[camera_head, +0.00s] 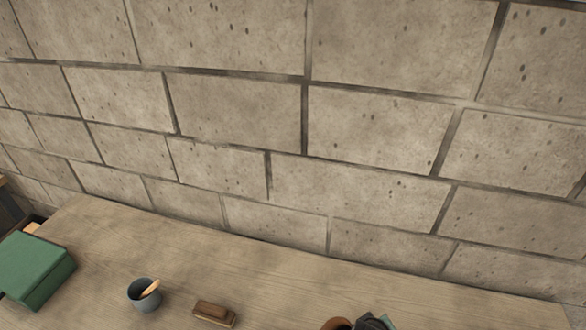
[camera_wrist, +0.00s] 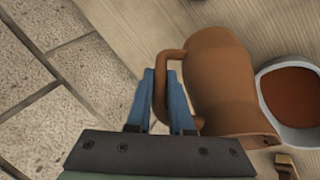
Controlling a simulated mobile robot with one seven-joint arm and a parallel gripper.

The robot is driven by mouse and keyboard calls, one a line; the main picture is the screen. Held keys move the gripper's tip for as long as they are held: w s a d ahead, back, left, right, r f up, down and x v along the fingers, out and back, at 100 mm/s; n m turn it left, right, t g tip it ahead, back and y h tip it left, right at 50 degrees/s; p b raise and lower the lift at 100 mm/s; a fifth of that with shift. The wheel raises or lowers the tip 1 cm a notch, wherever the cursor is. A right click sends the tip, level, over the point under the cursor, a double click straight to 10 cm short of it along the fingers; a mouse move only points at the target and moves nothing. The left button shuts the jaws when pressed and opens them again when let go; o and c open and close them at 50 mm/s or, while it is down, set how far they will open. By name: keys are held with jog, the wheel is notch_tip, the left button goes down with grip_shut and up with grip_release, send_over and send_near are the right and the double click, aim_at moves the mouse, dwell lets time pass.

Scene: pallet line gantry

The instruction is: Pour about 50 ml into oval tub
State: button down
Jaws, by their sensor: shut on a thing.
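A brown jug (camera_wrist: 222,85) fills the middle right of the wrist view. My gripper (camera_wrist: 162,78) has its blue fingers closed around the jug's handle (camera_wrist: 161,95). The jug's side shows to the camera, so it looks tilted, but how far I cannot tell. A pale tub (camera_wrist: 263,92) with a reddish-brown inside or contents stands beside the jug, cut off by the right edge. I cannot see any stream between them. In the head view, the jug (camera_head: 337,324) and my gripper (camera_head: 370,322) just show at the bottom edge; the tub is not visible there.
On the wooden table (camera_head: 270,275) are a grey-blue cup (camera_head: 143,296) with a wooden piece in it, a brown block (camera_head: 213,313) and a green box (camera_head: 36,268). A block wall (camera_head: 300,120) stands behind. A brass-coloured piece (camera_wrist: 286,163) sits below the tub.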

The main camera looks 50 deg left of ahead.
jog(key=w+f+g+b, duration=0.1)
jog(key=b, duration=0.1)
jog(key=w+d+f+g+y+b, duration=0.1)
jog(key=shift+w+d+f+m+b, duration=0.25)
jog(key=shift+f+m+b, duration=0.05)
jog(key=shift+b, duration=0.05)
jog(key=f+g+y+b, duration=0.1)
jog(key=b, duration=0.2)
jog(key=w+d+f+g+y+b, duration=0.1)
jog(key=b, duration=0.3)
jog(key=shift+w+f+m+g, duration=0.15)
jog(key=shift+f+m+g, duration=0.15)
jog(key=shift+f+g, duration=0.1)
jog(key=shift+r, duration=0.1)
